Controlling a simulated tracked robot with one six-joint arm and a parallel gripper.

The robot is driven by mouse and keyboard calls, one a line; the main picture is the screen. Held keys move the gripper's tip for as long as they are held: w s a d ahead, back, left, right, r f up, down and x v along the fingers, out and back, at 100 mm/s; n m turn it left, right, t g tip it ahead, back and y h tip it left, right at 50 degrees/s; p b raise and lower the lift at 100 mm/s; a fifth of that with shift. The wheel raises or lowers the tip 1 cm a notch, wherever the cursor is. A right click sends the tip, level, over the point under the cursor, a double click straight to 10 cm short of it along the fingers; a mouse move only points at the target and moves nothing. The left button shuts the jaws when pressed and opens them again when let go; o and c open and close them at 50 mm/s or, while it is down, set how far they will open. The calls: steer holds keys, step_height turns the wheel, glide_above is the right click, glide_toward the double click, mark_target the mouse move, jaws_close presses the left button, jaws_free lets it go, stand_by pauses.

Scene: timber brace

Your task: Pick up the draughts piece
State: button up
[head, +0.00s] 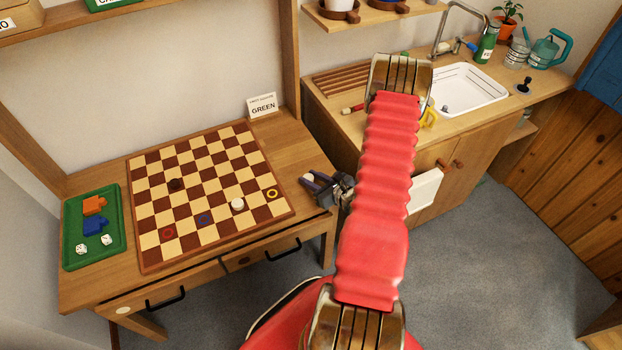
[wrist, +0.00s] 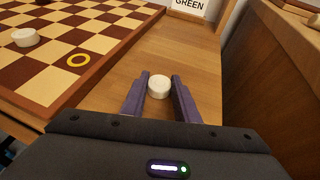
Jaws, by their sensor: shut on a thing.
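A white draughts piece (wrist: 159,86) sits between the two purple-grey fingers of my gripper (wrist: 160,77) in the wrist view. The fingers are shut on its sides. In the head view my gripper (head: 312,181) is over the wooden table's right end, beside the board, with the white piece showing at its tips. I cannot tell whether the piece touches the table top. A second white piece (head: 237,204) lies on the checkered board (head: 140,262), also seen in the wrist view (wrist: 25,37). A dark piece (head: 176,184) lies further left on the board.
Red, blue and yellow rings (head: 272,193) mark board squares. A sign reading GREEN (head: 262,106) stands behind the board. A green tray (head: 72,259) with blocks and dice is at the left. A sink counter (head: 340,120) stands close at the right.

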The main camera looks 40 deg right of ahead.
step_height(320, 180, up, 10)
stand_by(0.7)
stand_by(0.5)
steer(key=w+a+r+n+y, duration=0.2)
steer(key=a, duration=0.8)
steer(key=w+a+r+n+g+y, duration=0.1)
steer(key=w+a+n+y, duration=0.1)
steer(key=a, duration=0.9)
steer(key=w+a+r+n+y, duration=0.2)
steer(key=w+a, duration=0.2)
steer(key=a, duration=0.7)
steer(key=shift+r+g+y, duration=0.3)
steer(key=shift+r, duration=0.05)
